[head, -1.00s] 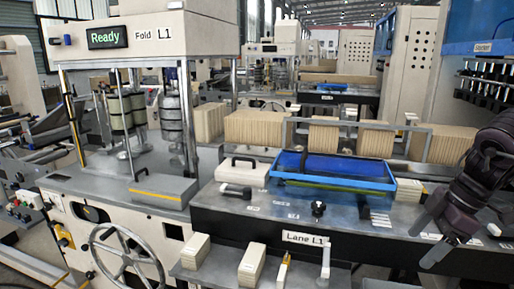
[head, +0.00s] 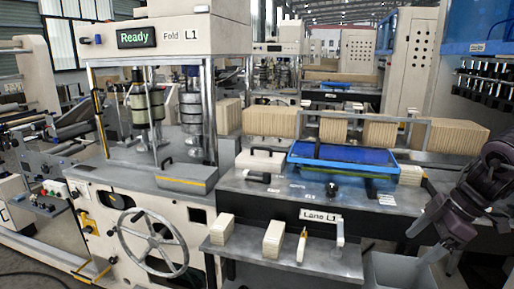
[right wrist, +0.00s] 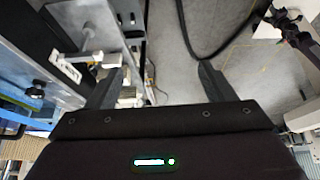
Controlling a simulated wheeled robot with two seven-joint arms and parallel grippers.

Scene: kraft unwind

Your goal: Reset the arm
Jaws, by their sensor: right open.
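My right gripper (head: 418,248) hangs at the lower right of the head view, at the right end of the Lane L1 bench (head: 255,188). Its fingers stand apart. In the right wrist view the jaws (right wrist: 160,72) are open with nothing between them, above the grey floor. The bench edge shows at the left of that view. My left arm and gripper are not in view.
A grey bin (head: 390,272) stands below the right gripper. A blue-framed tray (head: 343,157) lies on the bench, with stacks of kraft paper behind. A lower shelf (head: 330,258) holds small stacks. The fold machine (head: 150,200) stands left.

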